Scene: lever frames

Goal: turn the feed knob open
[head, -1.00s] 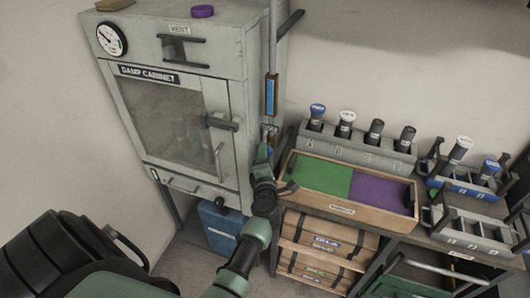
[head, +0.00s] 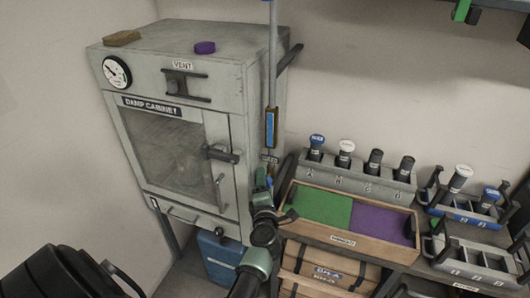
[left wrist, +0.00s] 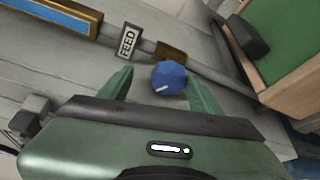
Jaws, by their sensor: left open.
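The feed knob (left wrist: 169,78) is blue with a white mark on its face. It sits on the grey pipe beside the FEED label (left wrist: 128,42) in the left wrist view. My left gripper (left wrist: 160,80) is open, with its two green fingers on either side of the knob and gaps showing between. In the head view my left gripper (head: 265,182) is at the pipe (head: 272,70), just below the small FEED label (head: 269,158), and largely hides the knob. My right gripper is not in view.
The damp cabinet (head: 178,84) stands just left of the pipe, its door handle (head: 221,154) sticking out. A wooden tray (head: 342,240) with green and purple halves is close on the right. A blue container (head: 217,262) is below the cabinet.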

